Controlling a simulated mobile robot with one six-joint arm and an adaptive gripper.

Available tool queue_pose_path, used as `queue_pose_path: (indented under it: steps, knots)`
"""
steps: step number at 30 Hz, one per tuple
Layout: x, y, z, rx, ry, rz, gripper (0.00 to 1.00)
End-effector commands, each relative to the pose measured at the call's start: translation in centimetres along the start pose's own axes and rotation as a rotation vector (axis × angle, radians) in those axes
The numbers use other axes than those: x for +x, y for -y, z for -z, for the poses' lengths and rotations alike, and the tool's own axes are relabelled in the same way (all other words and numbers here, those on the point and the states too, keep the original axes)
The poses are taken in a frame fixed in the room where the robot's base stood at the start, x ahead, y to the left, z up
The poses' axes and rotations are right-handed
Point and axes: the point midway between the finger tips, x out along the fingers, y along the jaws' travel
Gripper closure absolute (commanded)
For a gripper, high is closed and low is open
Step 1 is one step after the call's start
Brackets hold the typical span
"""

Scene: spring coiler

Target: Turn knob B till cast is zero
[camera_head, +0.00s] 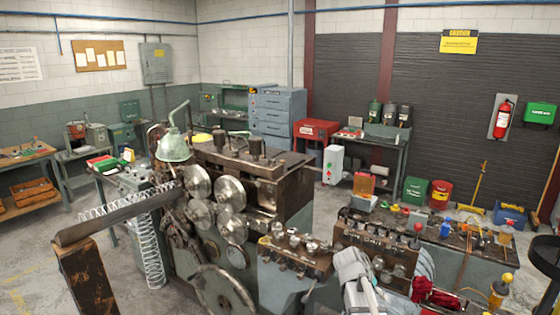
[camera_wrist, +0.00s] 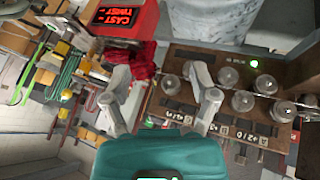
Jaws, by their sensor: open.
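A dark panel (camera_wrist: 215,115) with several round metal knobs (camera_wrist: 243,101) fills the right of the wrist view. Its markings are small and turned over, so I cannot tell which knob is B. A red box (camera_wrist: 112,18) at the upper left has a display with the words CAST and TWIST upside down; I cannot read a value. My gripper (camera_wrist: 162,80) is open, its grey fingers apart, with nothing seen held. The right finger overlaps the panel's left part in the picture; contact cannot be told. In the head view, knobs show on two panels of the coiler (camera_head: 295,243).
Red cloth (camera_wrist: 130,66) lies beside the left finger; it also shows in the head view (camera_head: 436,293). A green light (camera_wrist: 254,63) glows by the panel. A bench (camera_head: 465,238) with small items stands at the right. A wire spring (camera_head: 150,255) hangs at the left.

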Motion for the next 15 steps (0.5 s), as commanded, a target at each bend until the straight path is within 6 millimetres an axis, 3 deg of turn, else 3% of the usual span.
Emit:
queue_pose_path:
  steps: [1, 6, 12, 15]
  knots:
    - [1.2, 0.3, -3.0, -0.058, 0.044, 0.032, 0.24]
    - [2.3, 1.4, -9.9, -0.267, 0.178, 0.164, 0.24]
    - [2.7, 2.5, -17.0, -0.501, 0.292, 0.342, 0.24]
    - [2.6, 2.8, -19.4, -0.587, 0.324, 0.416, 0.24]
